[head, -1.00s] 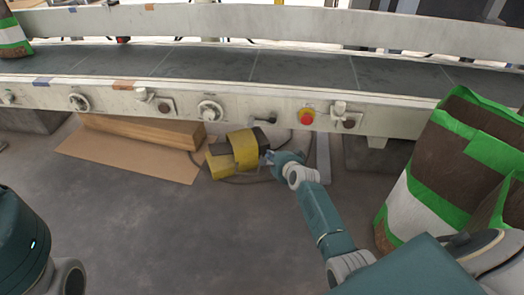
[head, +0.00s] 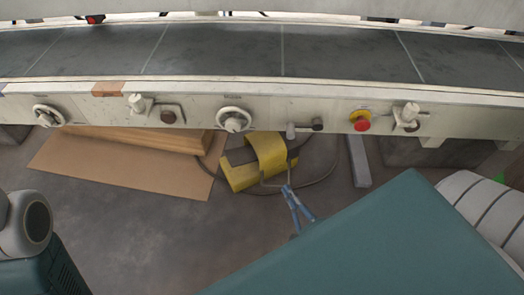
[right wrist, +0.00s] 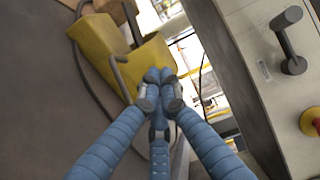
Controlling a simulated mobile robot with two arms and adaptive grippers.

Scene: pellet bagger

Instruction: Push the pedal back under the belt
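The yellow pedal (head: 240,178) lies on the floor at the front of the belt, its far part close under the belt frame's lower edge. It has a dark inner part, a yellow hood and a thin grey bar on its near right side. In the right wrist view the pedal (right wrist: 125,60) fills the upper left. My right gripper (head: 288,190) is at the pedal's near right side. In the right wrist view its blue fingertips (right wrist: 160,82) are together, right at the yellow body; contact is hard to tell. My left arm shows at the left edge, without its gripper.
The belt frame (head: 290,112) crosses above the pedal, with handwheels, levers and a red stop button (head: 361,121). A flat cardboard sheet (head: 110,172) lies left of the pedal. A dark cable (head: 325,172) curves on the floor around it. A grey bar (head: 358,160) stands to the right.

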